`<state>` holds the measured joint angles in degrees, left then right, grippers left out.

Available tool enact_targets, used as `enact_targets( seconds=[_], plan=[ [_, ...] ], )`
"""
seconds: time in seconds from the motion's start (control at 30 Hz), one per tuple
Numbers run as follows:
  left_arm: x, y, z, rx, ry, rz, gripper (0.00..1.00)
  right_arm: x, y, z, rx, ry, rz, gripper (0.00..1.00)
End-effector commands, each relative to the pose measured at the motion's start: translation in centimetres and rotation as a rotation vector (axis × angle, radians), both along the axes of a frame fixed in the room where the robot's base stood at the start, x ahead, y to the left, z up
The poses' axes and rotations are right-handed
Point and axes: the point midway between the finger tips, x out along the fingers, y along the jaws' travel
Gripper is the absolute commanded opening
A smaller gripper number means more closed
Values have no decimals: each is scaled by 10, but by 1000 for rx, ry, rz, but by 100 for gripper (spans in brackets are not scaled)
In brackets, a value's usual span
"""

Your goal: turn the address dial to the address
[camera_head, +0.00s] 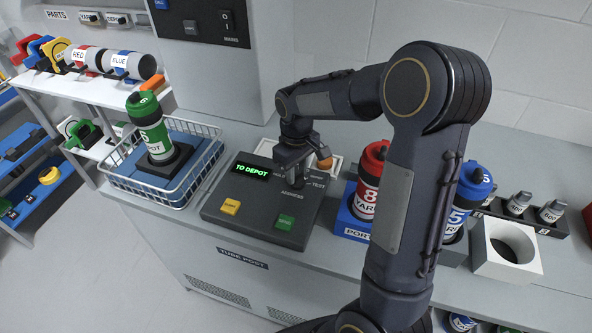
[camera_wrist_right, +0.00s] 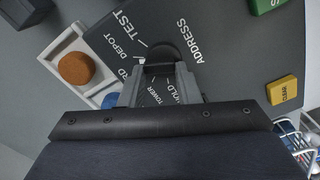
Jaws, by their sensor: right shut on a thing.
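The address dial (camera_wrist_right: 172,50) is a dark knob on the sloping black console (camera_head: 223,205). In the wrist view, the labels ADDRESS, TEST, DEPOT, HOLD and TOWER show around it; another label is partly hidden. The console's display (camera_head: 251,171) reads TO DEPOT in green. My right gripper (camera_head: 294,168) is over the dial, pointing down. In the wrist view its fingers (camera_wrist_right: 160,72) are shut on the knob and cover part of it, so where its pointer stands is hard to tell. My left gripper is not in view.
The console has a yellow button (camera_head: 230,207) and a green button (camera_head: 285,222). A white tray with a brown-orange round piece (camera_wrist_right: 76,68) lies beside it. A wire basket (camera_head: 200,185) holds a green canister (camera_head: 150,130) at left. Red (camera_head: 368,180) and blue canisters stand at right.

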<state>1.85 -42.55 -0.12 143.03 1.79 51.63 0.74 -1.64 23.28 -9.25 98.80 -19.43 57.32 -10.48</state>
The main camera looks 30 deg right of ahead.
Motion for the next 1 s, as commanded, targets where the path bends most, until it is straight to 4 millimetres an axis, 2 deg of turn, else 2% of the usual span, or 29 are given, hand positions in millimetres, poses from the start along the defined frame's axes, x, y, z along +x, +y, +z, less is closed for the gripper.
enact_targets(
  seconds=[0.37,0.87,0.9,1.0],
  plan=[
    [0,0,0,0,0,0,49,0,-1,1,0,-4,-137,7],
    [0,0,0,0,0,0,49,0,-1,1,0,-4,-152,7],
    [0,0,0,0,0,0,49,0,-1,1,0,-4,-152,33],
    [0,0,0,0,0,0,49,0,-1,1,0,-3,-151,47]
  ],
)
